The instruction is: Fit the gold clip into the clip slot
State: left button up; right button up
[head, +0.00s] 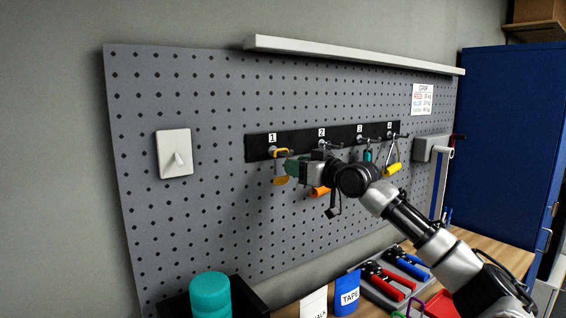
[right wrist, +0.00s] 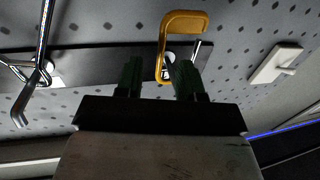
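The gold clip (head: 281,181) is at peg 1 on the black numbered rail (head: 259,148), partly hidden by my right gripper (head: 291,169). In the right wrist view the gold clip (right wrist: 184,20) is a C-shaped bar by a peg, seen close up. Its lower end reaches between the two green fingertips of my right gripper (right wrist: 158,80). The fingers stand apart with a visible gap around it; I cannot tell whether they touch it. I cannot make out which part is the clip slot. My left gripper is not in view.
Orange (head: 320,191), teal (head: 367,156) and yellow (head: 392,170) handled items hang near the other pegs on the pegboard (head: 220,90). A white switch plate (head: 174,153) is to the left. Below are a teal cylinder (head: 210,292), a TAPE pouch (head: 347,294) and red and blue hand grips.

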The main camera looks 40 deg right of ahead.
jog(key=shift+w+a, duration=0.1)
jog(key=shift+w, duration=0.95)
jog(key=shift+s, duration=0.15)
jog(key=shift+c, duration=1.4)
grip_shut()
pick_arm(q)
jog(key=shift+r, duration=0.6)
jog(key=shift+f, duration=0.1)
pick_arm(e)
jog(key=shift+s, duration=0.1)
pick_arm(q)
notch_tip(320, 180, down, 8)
jog(key=b, duration=0.7)
pick_arm(e)
jog(key=s+d+r, duration=0.1)
jog(key=s+r, duration=0.7)
jog(key=s, duration=0.5)
jog(key=shift+s+d, duration=0.15)
jog(key=shift+s, duration=0.2)
